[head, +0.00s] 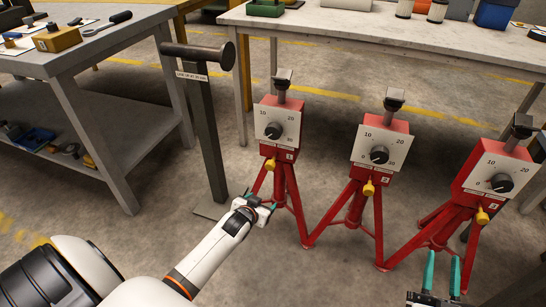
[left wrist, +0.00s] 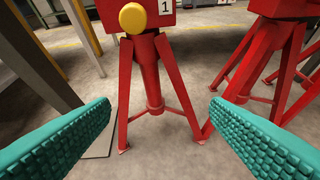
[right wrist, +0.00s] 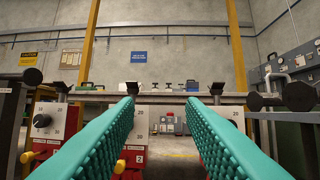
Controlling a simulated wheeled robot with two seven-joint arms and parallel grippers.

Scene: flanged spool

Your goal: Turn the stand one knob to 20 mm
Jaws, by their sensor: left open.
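Stand one (head: 278,126) is a red tripod with a white dial plate and a dark round knob (head: 272,131); the plate shows 10, 20 and 30. The knob's exact setting is too small to read. A yellow knob (head: 270,164) sits below the box, and shows large in the left wrist view (left wrist: 132,18) beside the label 1. My left gripper (head: 260,204) is open and empty, low in front of stand one's legs and below its dial. The dial is outside the left wrist view. My right gripper (head: 442,272) is open and empty, in front of the right-hand stand.
Two similar red stands, the middle one (head: 380,145) and the right one (head: 490,178), stand to the right. A dark post (head: 205,130) with a horizontal spool stands left of stand one. A grey workbench (head: 100,45) is at left, a long table (head: 400,35) behind.

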